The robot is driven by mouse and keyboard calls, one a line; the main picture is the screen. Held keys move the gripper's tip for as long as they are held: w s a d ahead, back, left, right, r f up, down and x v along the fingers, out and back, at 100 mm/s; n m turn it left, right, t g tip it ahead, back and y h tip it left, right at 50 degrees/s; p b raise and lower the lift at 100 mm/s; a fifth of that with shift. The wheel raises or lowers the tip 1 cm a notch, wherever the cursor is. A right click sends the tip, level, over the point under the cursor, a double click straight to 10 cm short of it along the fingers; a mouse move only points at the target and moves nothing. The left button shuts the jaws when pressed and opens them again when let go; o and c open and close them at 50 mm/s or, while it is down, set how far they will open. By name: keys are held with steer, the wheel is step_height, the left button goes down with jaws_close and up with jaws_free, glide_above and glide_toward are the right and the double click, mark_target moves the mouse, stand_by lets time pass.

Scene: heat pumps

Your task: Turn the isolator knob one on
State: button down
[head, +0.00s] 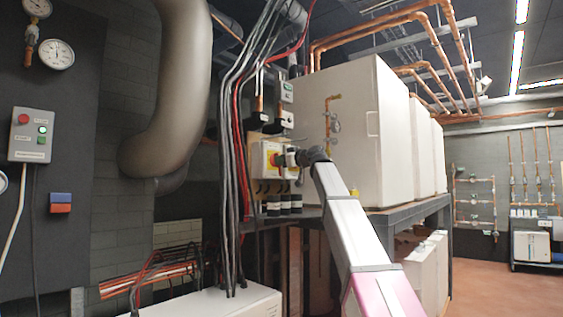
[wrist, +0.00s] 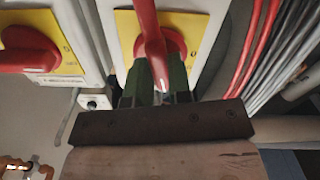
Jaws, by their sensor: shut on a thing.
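A red isolator knob (wrist: 150,25) on a yellow plate (wrist: 197,38) fills the upper middle of the wrist view. Its handle runs up and down in that picture. My gripper (wrist: 156,84) is shut on the handle, with a green finger on each side of it. A second red isolator knob (wrist: 28,50) on its own yellow plate (wrist: 72,62) is at the left, its handle running sideways. In the head view my gripper (head: 289,158) is at the isolator boxes; a yellow plate (head: 270,147) shows beside it. Which number each knob bears cannot be read.
Grey and red cables (head: 238,110) run down left of the isolators; they also show at the right in the wrist view (wrist: 262,50). White heat pump units (head: 352,130) stand on a dark frame to the right. Open floor (head: 480,275) lies at the far right.

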steer(key=shift+m, duration=1.3)
steer(key=shift+f, duration=0.1)
steer(key=c, duration=1)
jaws_free()
steer(key=shift+c, duration=0.2)
steer(key=v, duration=1)
steer(key=shift+s+d, duration=0.3)
